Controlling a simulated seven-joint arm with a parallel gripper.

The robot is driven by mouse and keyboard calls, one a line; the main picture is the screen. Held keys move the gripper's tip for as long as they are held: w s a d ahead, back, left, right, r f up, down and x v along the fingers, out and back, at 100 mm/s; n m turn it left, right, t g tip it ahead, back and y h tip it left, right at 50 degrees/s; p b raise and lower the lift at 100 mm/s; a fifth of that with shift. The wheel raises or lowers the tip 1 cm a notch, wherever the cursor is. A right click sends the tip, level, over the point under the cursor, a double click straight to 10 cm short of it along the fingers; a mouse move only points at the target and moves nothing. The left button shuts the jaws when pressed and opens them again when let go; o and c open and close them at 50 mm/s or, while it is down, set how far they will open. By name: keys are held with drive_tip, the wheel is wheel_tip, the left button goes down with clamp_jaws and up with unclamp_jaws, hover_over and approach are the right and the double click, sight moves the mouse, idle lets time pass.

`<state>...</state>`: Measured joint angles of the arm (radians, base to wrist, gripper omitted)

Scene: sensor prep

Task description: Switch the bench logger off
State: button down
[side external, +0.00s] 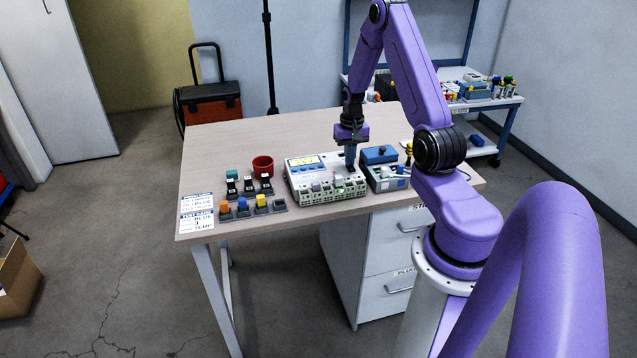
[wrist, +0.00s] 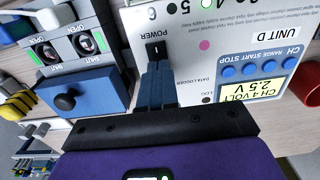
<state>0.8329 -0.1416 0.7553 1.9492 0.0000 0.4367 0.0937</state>
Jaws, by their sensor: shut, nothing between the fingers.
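The bench logger (side external: 300,194) is a pale box on the table with a lit display, blue buttons and a row of sockets along its front. In the wrist view its white top panel (wrist: 225,20) reads UNIT D, and its yellow display (wrist: 262,92) shows CH 4 VOLT, 2.5 V. The black POWER switch (wrist: 156,47) carries a white mark. My gripper (wrist: 157,68) is shut and empty, pointing down over the panel. Its fingertips are at the switch and cover its near part. I cannot tell whether they touch it. In the side view my gripper (side external: 350,165) is above the logger's right part.
Coloured plugs in holders (side external: 250,206), a red cup (side external: 263,165) and label cards (side external: 196,213) are on the table's left. The table's back left is clear.

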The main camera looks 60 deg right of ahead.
drive_tip(key=shift+f, duration=0.15)
drive_tip(key=shift+r, duration=3.5)
